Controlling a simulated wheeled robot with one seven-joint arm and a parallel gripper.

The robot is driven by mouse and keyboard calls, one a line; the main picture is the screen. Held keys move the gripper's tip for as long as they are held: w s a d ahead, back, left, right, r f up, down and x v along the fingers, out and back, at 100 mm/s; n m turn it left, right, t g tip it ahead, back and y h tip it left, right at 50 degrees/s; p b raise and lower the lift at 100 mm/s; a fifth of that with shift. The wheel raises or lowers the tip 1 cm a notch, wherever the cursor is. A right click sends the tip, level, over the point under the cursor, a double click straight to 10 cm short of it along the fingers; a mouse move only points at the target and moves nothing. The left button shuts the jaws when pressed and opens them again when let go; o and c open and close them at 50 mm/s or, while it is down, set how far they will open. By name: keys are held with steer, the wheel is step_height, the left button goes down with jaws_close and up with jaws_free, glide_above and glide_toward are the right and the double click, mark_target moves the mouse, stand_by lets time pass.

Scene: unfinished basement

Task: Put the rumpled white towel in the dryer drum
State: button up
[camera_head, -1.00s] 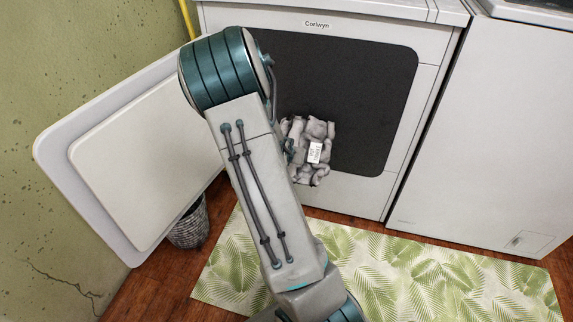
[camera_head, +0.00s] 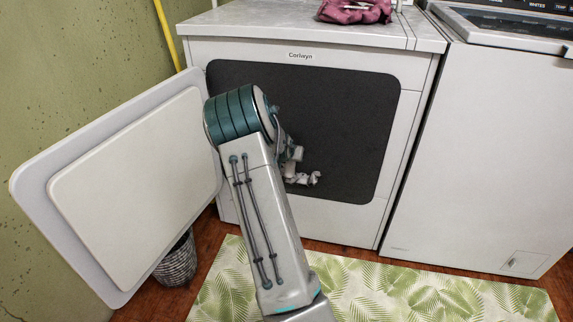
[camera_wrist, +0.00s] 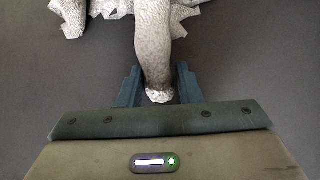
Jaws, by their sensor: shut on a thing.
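The rumpled white towel (camera_head: 302,179) shows small beside my arm, against the dark dryer opening (camera_head: 345,120). Most of it is hidden by my arm in the head view. In the wrist view a twisted strip of the towel (camera_wrist: 152,30) runs between the blue fingers of my gripper (camera_wrist: 158,80), which is shut on it; more cloth spreads at the top. Dark grey surface surrounds the towel there. How deep it is inside the drum I cannot tell. The dryer door (camera_head: 125,185) stands wide open at the left.
A woven basket (camera_head: 177,262) stands on the floor under the door. A leaf-patterned mat (camera_head: 400,288) lies before the dryer (camera_head: 300,45). A second white machine (camera_head: 490,150) stands at the right. A maroon cloth (camera_head: 355,10) lies on the dryer top.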

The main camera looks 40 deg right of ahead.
steer(key=w+d, duration=0.6)
steer(key=d, duration=0.1)
steer(key=w+d, duration=0.3)
steer(key=shift+d+p, duration=0.25)
steer(key=shift+p, duration=0.15)
step_height(320, 180, down, 7)
steer(key=b, duration=0.4)
steer(key=o, duration=0.9)
steer(key=shift+r, duration=0.15)
steer(key=shift+s, duration=0.1)
steer(key=p+v, duration=0.5)
steer(key=v, duration=0.8)
steer(key=shift+s+a+r, duration=0.2)
steer(key=shift+a+r, duration=0.05)
